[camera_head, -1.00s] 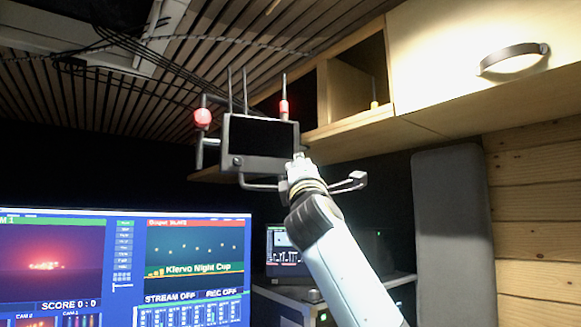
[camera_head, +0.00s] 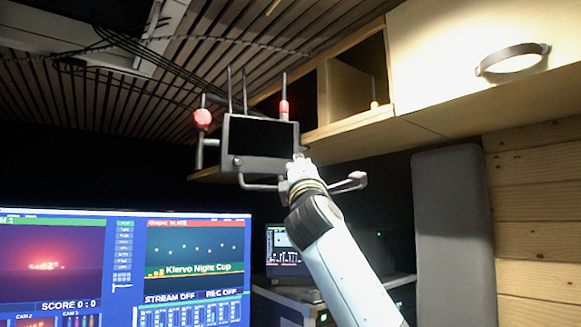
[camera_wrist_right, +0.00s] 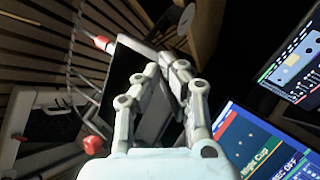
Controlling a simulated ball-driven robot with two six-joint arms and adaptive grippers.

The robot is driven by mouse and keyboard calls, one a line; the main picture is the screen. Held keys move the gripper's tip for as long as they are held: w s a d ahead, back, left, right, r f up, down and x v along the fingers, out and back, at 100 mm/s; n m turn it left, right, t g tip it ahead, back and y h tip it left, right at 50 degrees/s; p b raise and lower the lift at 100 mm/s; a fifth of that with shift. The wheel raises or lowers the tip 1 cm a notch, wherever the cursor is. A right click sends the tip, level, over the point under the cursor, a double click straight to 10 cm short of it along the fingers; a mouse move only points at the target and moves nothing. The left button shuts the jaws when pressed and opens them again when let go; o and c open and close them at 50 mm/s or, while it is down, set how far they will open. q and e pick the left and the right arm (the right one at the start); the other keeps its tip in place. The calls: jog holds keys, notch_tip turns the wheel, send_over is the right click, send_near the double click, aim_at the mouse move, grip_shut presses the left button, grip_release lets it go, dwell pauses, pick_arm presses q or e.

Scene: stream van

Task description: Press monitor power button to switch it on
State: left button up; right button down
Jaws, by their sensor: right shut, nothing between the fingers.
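A small monitor (camera_head: 262,137) with a dark screen and grey frame hangs near the ceiling, with antennas and red knobs around it. A round knob or button shows at its lower left corner (camera_head: 237,161). My right gripper (camera_head: 299,158) is shut and empty at the monitor's lower right corner. Whether it touches the frame I cannot tell. In the right wrist view the shut fingers (camera_wrist_right: 168,66) overlap the dark monitor (camera_wrist_right: 126,70) and hide part of its edge. My left gripper is not in view.
A large lit screen (camera_head: 125,262) stands at lower left, with a smaller lit screen (camera_head: 285,250) behind my arm. A wooden cabinet (camera_head: 440,60) with a handle (camera_head: 512,56) is at upper right. A grey panel (camera_head: 450,235) stands below it. Cables (camera_head: 130,42) run along the ceiling.

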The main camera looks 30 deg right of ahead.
jog(key=shift+w, duration=0.15)
jog(key=shift+w+d, duration=0.1)
jog(key=shift+w, duration=0.15)
jog(key=shift+s, duration=0.45)
jog(key=s+p, duration=0.1)
jog(key=s, duration=0.1)
jog(key=s+a+p, duration=0.1)
jog(key=s, duration=0.2)
jog(key=shift+s+a+p, duration=0.25)
jog(key=shift+s+p, duration=0.15)
